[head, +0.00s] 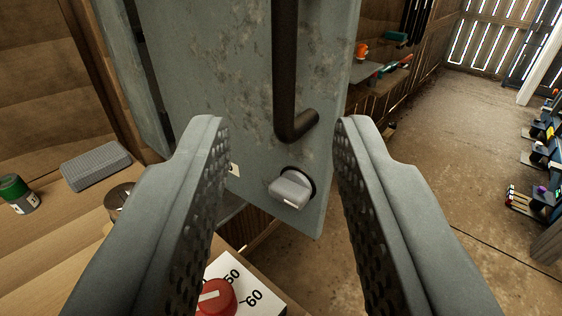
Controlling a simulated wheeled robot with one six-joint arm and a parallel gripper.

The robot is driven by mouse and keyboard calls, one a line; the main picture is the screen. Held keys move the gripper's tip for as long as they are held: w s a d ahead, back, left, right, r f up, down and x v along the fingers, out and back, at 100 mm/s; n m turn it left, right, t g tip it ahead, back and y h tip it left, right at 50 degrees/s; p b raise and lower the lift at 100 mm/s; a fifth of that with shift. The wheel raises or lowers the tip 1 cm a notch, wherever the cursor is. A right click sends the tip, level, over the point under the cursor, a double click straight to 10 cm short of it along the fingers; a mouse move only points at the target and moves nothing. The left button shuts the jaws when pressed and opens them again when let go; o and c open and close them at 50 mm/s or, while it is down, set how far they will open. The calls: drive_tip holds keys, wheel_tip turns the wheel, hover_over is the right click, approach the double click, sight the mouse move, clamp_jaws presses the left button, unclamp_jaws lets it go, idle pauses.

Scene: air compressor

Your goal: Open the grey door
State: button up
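The grey door (218,75) is a worn, speckled panel in the upper middle of the head view. It stands ajar, with its free edge toward the room on the right. A dark bent bar handle (285,75) runs down its face. Below the handle is a grey knob (291,188) with a white mark. My gripper (285,125) is open, its two grey textured fingers on either side of the handle's lower end and the knob. I see no contact with either; the exact depth gap is hard to tell.
A red knob (216,297) on a white numbered dial is low between the fingers. A wooden surface (50,245) at left holds a green-topped can (16,193) and a grey block (95,166). Open floor (430,150) lies to the right, with several tool-like items along the far right.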

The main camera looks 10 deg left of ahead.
drive_tip(key=shift+s+d, duration=0.25)
drive_tip(key=shift+s, duration=1.2)
drive_tip(key=shift+s+d, duration=0.2)
drive_tip(key=shift+s, duration=1.2)
drive_tip(key=w+d+r+t+y, duration=0.1)
drive_tip(key=w+d+r, duration=0.15)
drive_tip(key=d, duration=0.45)
drive_tip(key=w+d+r+t+y, duration=0.1)
drive_tip(key=w+d+r, duration=0.15)
drive_tip(key=d, duration=0.45)
drive_tip(key=w+d+r+y, duration=0.1)
drive_tip(key=w+d+r, duration=0.15)
drive_tip(key=d, duration=0.45)
drive_tip(key=s+d+f+m+g+h, duration=0.1)
drive_tip(key=s+d+f+h, duration=0.2)
drive_tip(key=d, duration=0.7)
drive_tip(key=s+d+f+m+g+h, duration=0.1)
drive_tip(key=s+d+f+h, duration=0.2)
drive_tip(key=d, duration=0.8)
drive_tip(key=s+f, duration=0.2)
drive_tip(key=shift+s, duration=0.3)
